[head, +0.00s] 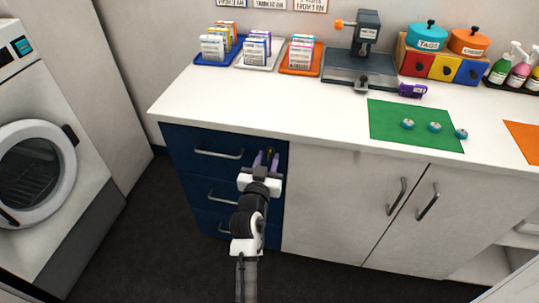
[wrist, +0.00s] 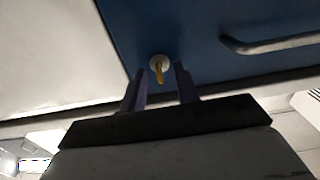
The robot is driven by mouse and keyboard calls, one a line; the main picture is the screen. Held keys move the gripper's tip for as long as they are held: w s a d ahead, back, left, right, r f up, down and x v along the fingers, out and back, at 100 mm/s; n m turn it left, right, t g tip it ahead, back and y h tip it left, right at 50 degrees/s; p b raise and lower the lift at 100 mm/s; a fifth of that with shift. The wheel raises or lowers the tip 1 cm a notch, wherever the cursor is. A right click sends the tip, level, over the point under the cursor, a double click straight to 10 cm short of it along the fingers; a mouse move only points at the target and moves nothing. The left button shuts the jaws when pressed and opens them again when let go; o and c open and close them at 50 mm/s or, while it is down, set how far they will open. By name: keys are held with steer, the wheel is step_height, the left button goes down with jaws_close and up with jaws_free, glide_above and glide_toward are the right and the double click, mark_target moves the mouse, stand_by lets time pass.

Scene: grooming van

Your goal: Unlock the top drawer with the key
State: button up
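The top drawer (head: 190,138) is blue with a silver bar handle (head: 218,154) and looks shut in the head view. In the wrist view, the blue drawer front (wrist: 190,25) carries a round silver lock (wrist: 157,61) with a brass key (wrist: 159,74) standing in it. My gripper (head: 266,158) is in front of the drawer's right end. Its two purple fingers are apart, and in the wrist view my gripper (wrist: 160,88) has the key between or just beyond its fingertips, with a gap on each side. The exact depth cannot be told.
More blue drawers (head: 205,192) lie below. White cupboard doors (head: 345,195) are to the right. The white counter (head: 260,105) above holds trays, a clamp-like device (head: 365,55) and a green mat (head: 400,130). A washer (head: 35,170) stands left; the dark floor between is clear.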

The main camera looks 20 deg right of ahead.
stand_by(0.3)
jaws_close()
stand_by(0.3)
steer(key=n, duration=0.3)
steer(key=shift+w+a+r+n+p, duration=0.1)
steer(key=shift+n+p, duration=0.25)
steer(key=shift+n, duration=0.05)
steer(key=n, duration=0.2)
steer(key=shift+n+p, duration=0.35)
steer(key=shift+n, duration=0.05)
steer(key=n+p, duration=0.4)
steer(key=n, duration=0.7)
steer(key=shift+p, duration=0.35)
steer(key=shift+n, duration=0.3)
